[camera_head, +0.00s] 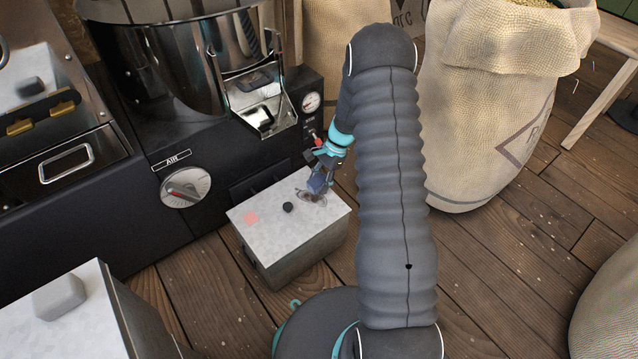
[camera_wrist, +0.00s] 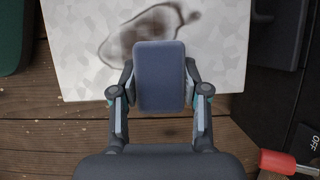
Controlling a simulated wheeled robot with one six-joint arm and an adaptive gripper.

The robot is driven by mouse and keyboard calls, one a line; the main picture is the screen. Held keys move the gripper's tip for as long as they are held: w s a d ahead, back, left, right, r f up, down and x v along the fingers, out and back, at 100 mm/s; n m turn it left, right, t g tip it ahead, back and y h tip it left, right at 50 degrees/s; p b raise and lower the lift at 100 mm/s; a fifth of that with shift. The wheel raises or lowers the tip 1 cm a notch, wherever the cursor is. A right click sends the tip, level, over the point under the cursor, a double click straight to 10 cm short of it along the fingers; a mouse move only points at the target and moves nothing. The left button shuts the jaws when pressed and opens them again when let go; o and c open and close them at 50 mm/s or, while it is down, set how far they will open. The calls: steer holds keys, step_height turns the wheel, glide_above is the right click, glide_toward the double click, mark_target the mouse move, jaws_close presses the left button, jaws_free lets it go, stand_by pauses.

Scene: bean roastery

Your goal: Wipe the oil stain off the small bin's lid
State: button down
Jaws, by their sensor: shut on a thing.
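My gripper (camera_head: 322,176) is shut on a blue-grey block-shaped wiper (camera_wrist: 160,76), held over the lid's edge. The wiper covers part of the stain. I cannot tell whether it touches the lid.
A reddish patch (camera_head: 251,218) marks the lid's left part. The roaster (camera_head: 185,120) stands behind the bin, with a red-handled lever (camera_wrist: 290,163) close by. A full burlap sack (camera_head: 490,100) stands at right. A larger lidded bin (camera_head: 85,325) is at front left. Wooden floor (camera_head: 500,260) is open at right.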

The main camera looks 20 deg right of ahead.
mark_target(294, 200)
steer(key=shift+w+a+f, duration=0.1)
steer(key=shift+w+a, duration=0.1)
steer(key=shift+w, duration=0.3)
steer(key=shift+s+a+r, duration=0.1)
steer(key=shift+s+a, duration=0.35)
steer(key=shift+a, duration=0.7)
steer(key=shift+s+a+r, duration=0.1)
steer(key=shift+s+a, duration=0.3)
steer(key=shift+a, duration=0.8)
steer(key=shift+s+a, duration=0.45)
steer(key=shift+a, duration=0.7)
steer(key=shift+r, duration=0.1)
steer(key=shift+r+p, duration=2.2)
steer(key=shift+r, duration=0.7)
step_height(294, 200, up, 3)
steer(key=shift+r+p, duration=0.1)
steer(key=shift+p, duration=0.95)
steer(key=shift+f, duration=0.25)
